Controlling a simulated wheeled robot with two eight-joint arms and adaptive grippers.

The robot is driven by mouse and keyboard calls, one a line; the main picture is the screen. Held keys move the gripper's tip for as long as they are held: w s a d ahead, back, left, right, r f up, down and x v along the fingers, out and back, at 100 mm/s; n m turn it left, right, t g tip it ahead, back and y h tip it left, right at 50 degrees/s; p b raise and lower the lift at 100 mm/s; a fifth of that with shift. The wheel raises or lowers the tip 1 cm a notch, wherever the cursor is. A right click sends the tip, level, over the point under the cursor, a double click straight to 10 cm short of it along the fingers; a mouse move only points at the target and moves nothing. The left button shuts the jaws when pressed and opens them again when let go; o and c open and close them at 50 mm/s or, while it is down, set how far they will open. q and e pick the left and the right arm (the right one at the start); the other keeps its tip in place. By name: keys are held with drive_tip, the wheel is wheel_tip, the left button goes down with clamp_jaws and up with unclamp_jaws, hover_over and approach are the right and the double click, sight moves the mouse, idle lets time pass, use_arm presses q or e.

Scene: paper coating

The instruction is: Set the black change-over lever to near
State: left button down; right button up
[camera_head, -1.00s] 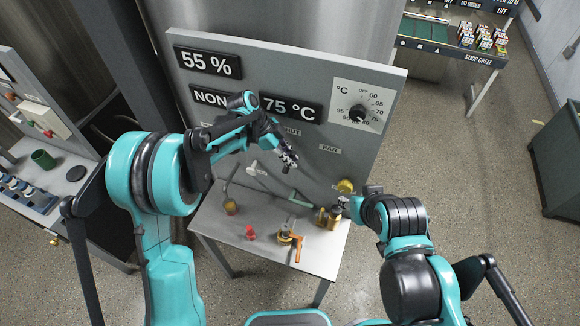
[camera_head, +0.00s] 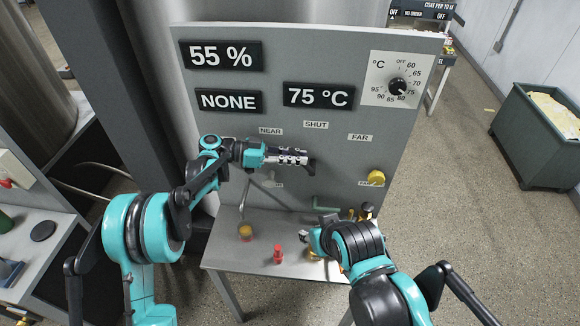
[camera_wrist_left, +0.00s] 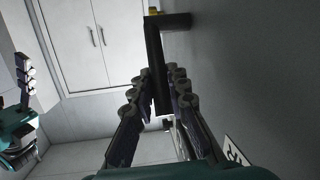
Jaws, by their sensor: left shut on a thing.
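The black change-over lever (camera_head: 312,167) stands out from the grey panel (camera_head: 215,140), below the SHUT label (camera_head: 316,125). It lies between the NEAR label (camera_head: 270,131) and the FAR label (camera_head: 360,137). My left gripper (camera_head: 303,160) reaches it from the left and is shut on it. In the left wrist view the lever's long handle (camera_wrist_left: 155,50) runs between the two fingers (camera_wrist_left: 157,95), and a short arm joins it to the panel. My right gripper (camera_head: 308,240) is low over the steel table; its fingers are mostly hidden by its own arm.
The steel table (camera_head: 220,255) below holds a red knobbed piece (camera_head: 278,254) and an amber cup (camera_head: 245,232). A temperature dial (camera_head: 397,87) is at upper right.

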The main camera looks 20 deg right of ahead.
use_arm(q)
drive_tip(key=shift+w+a+f+h+b, duration=0.15)
drive_tip(key=shift+a+f+h+b, duration=0.3)
drive_tip(key=shift+h+b, duration=0.55)
drive_tip(key=c, duration=1.5)
unclamp_jaws()
drive_tip(key=v, duration=1.2)
drive_tip(key=shift+w, duration=0.15)
drive_tip(key=shift+r, duration=0.1)
